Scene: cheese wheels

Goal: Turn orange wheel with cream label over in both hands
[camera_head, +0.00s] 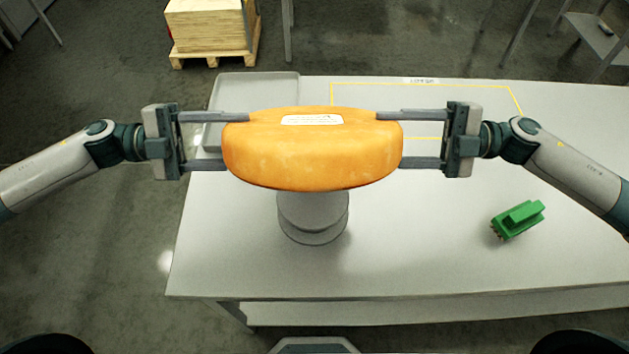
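The orange cheese wheel (310,160) is held in the air above the table, between my two grippers. Its cream label (312,120) shows on the upper face, and the wheel is tilted so that its broad rim faces me. My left gripper (236,140) has its two fingers at the wheel's left side. My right gripper (390,138) has its two fingers at the right side. Both pairs of fingers are spread apart, with tips at the wheel's edge. The wheel's underside and far side are hidden.
A round grey pedestal (312,222) stands on the white table (420,250) below the wheel. A grey tray (255,88) lies at the back left. A yellow outlined area (430,82) marks the back right. A green brush (517,219) lies at the right. The front right is clear.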

